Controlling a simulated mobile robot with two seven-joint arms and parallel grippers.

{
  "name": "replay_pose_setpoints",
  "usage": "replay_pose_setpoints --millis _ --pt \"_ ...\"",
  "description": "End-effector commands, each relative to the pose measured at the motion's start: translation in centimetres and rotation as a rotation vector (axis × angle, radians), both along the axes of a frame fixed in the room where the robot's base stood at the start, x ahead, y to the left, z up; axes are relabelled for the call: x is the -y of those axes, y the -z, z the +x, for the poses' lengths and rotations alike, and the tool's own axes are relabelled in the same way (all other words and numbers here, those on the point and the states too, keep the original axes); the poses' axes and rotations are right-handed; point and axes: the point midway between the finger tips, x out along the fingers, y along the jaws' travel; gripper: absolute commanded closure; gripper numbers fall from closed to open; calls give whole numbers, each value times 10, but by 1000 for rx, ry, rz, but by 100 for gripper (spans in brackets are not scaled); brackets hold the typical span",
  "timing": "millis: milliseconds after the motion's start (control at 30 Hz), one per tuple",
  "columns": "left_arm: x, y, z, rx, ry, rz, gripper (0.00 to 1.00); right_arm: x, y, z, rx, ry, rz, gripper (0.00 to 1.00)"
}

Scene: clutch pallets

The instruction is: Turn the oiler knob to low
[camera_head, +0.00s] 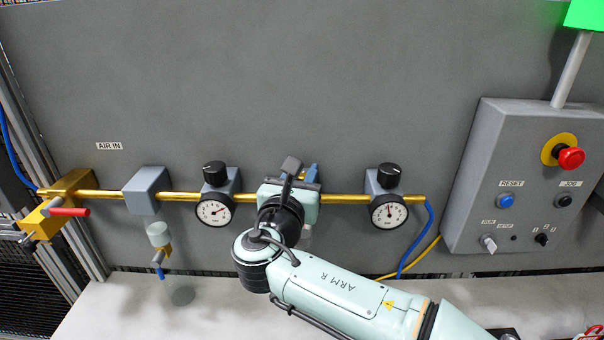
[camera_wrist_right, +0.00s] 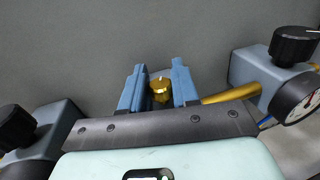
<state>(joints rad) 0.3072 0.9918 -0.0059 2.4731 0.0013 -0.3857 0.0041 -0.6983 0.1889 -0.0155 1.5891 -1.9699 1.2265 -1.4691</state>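The oiler knob, a small gold knob (camera_wrist_right: 160,90) with a pale mark on top, shows in the right wrist view between the two blue fingers of my right gripper (camera_wrist_right: 160,88). The fingers stand apart on either side of the knob, with a narrow gap visible, so the gripper looks open around it. In the head view my right gripper (camera_head: 306,172) is at the middle of the brass air line and hides the knob and most of the oiler. My left gripper is not in view.
Gauges with black-knobbed regulators stand left (camera_head: 214,211) and right (camera_head: 389,211) of my right gripper on the brass pipe (camera_head: 340,200). A brass valve with a red handle (camera_head: 68,212) is far left. A control box (camera_head: 525,180) with a red stop button is at right.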

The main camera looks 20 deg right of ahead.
Motion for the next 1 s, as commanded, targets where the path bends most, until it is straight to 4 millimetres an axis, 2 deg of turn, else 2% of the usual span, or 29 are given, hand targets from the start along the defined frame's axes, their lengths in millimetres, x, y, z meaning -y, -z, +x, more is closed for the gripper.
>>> replay_pose_setpoints --millis 167,600,1000 --pt "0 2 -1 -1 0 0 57 2 -1 0 1 -33 2 100" --pt "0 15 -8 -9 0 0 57 1 0 0 1 -367 0 100" --pt "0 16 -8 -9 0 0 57 -1 -1 0 1 -407 0 100"
